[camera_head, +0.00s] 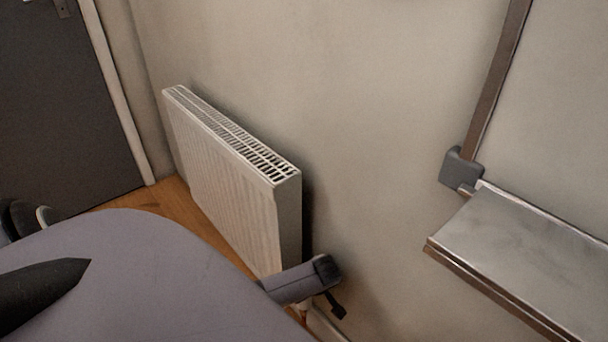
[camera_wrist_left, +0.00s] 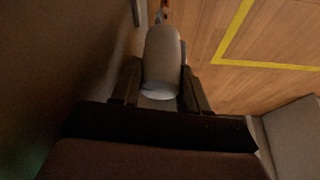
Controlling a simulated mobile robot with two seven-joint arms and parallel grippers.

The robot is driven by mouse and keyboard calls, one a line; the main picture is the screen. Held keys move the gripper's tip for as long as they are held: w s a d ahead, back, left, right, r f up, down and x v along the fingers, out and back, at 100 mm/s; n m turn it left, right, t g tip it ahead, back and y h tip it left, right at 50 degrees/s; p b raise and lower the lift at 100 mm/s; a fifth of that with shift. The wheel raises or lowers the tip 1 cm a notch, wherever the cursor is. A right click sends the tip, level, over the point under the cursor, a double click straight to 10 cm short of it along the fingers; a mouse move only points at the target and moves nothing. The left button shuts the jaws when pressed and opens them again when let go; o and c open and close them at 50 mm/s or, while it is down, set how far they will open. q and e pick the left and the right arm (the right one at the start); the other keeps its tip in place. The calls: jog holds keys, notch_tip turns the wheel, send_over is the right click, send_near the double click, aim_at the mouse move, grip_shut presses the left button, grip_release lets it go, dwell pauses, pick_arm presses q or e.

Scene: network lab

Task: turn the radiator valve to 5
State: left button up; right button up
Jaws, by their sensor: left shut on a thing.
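The radiator valve (camera_wrist_left: 162,52) is a pale, rounded cylinder in the left wrist view, between the two dark fingers of my left gripper (camera_wrist_left: 160,88). The fingers are shut on its sides. A reddish-brown part shows beyond its far end. No number or mark can be read on the valve. In the head view my left gripper (camera_head: 322,301) is low by the near end of the white radiator (camera_head: 225,175), and it and my arm hide most of the valve. My right gripper is not in view.
The radiator stands along the beige wall (camera_head: 380,120). A grey metal shelf (camera_head: 530,260) juts out at the right, with a brown strip (camera_head: 498,80) above it. A dark door (camera_head: 60,110) is at the left. Yellow floor tape (camera_wrist_left: 232,35) marks the wooden floor.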

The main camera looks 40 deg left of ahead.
pick_arm(q)
jog(key=shift+r, duration=0.1)
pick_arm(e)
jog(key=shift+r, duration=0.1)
pick_arm(q)
jog(key=shift+r+m+p, duration=0.1)
jog(key=shift+m+p, duration=0.7)
jog(key=shift+m, duration=0.1)
jog(key=m+t+p, duration=0.1)
jog(key=m+p, duration=0.1)
jog(key=m, duration=0.2)
jog(key=shift+t+h+p, duration=0.35)
jog(key=shift+t+h, duration=0.05)
jog(key=shift+m+t+p, duration=0.3)
jog(key=shift+m+p, duration=0.05)
jog(key=shift+m, duration=0.35)
jog(key=shift+h, duration=0.3)
jog(key=shift+m+p, duration=0.35)
jog(key=shift+m, duration=0.45)
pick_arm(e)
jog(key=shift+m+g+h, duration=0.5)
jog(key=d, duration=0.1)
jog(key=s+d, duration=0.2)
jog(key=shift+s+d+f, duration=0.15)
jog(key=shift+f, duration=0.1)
pick_arm(q)
jog(key=shift+f+m, duration=0.2)
jog(key=shift+m, duration=0.1)
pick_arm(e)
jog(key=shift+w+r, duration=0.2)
